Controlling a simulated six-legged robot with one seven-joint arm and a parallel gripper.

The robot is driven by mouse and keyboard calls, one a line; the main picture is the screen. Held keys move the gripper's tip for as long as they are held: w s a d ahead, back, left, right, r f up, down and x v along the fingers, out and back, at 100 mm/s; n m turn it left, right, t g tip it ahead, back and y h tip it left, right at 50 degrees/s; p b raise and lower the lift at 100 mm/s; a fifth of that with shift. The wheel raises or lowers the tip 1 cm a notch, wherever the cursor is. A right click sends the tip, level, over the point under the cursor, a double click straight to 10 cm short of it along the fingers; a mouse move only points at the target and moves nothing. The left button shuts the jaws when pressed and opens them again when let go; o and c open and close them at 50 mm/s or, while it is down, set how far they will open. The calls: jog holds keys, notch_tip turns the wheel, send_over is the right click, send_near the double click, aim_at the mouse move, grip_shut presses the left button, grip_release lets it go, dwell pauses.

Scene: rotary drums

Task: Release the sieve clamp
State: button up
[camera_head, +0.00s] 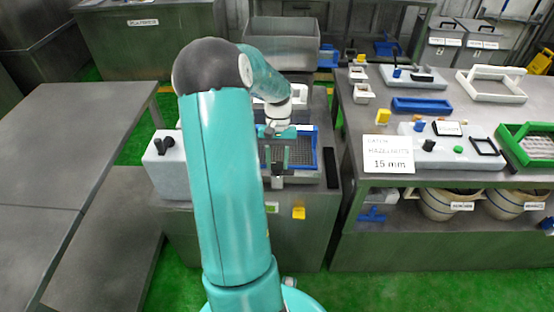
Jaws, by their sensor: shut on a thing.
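A sieve with a blue frame (316,153) and a dark mesh sits on the grey machine at the centre. A grey metal bar with an upright piece (278,176) lies across the sieve's near edge. My teal arm reaches over from the front. My gripper (277,133) points down at the far part of the sieve and is shut on a small part there, which looks like the sieve clamp. The fingers and the held part are small, and my arm hides the sieve's left side.
A white box with a black knob (166,165) stands left of the sieve. A grey bin (283,45) is behind. The right table holds a "15 mm" sign (389,154), a blue tray (422,105) and a green-framed sieve (515,132). The left table (75,140) is bare.

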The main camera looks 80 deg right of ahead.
jog(key=shift+d, duration=0.1)
jog(key=o, duration=1)
jog(key=shift+r, duration=0.1)
jog(key=v, duration=1.3)
jog(key=shift+d+r, duration=0.1)
jog(key=shift+r, duration=0.2)
